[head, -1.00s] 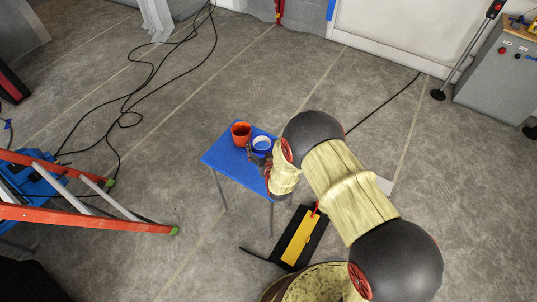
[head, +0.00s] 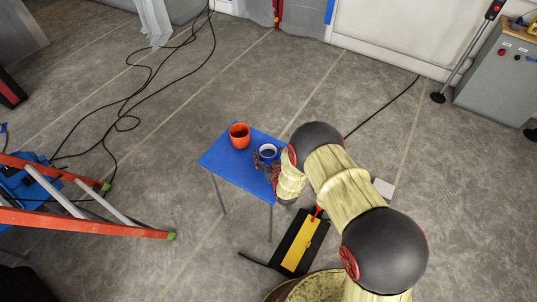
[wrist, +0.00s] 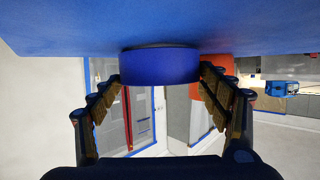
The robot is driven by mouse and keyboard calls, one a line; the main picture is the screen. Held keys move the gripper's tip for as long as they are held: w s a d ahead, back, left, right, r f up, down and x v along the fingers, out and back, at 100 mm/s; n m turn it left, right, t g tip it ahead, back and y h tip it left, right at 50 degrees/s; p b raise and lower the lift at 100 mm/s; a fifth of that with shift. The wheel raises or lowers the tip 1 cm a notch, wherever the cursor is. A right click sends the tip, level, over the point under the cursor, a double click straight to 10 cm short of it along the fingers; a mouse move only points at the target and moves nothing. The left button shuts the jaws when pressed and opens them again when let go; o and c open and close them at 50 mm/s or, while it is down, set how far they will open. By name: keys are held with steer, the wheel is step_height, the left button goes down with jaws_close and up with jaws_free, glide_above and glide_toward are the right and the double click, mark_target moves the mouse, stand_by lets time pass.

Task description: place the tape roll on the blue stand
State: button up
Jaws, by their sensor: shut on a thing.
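The blue stand (head: 228,166) is a small table with a flat blue top and thin grey legs. The tape roll (head: 267,150) is a blue ring with a pale rim, over the right part of the top. My gripper (head: 266,160) is shut on it from the near right side. In the wrist view the roll (wrist: 160,67) sits between the two fingers, close against the blue surface (wrist: 60,32) that fills the picture's top. I cannot tell whether the roll touches that surface. My arm hides the stand's right corner.
An orange pot (head: 239,136) stands on the stand, left of the roll, and shows behind it in the wrist view (wrist: 213,80). A yellow and black item (head: 299,240) lies on the floor. An orange ladder (head: 90,222) is at left. Black cables cross the floor.

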steer(key=shift+f, duration=0.3)
steer(key=o, duration=1.1)
steer(key=shift+r, duration=0.1)
steer(key=shift+o, duration=0.4)
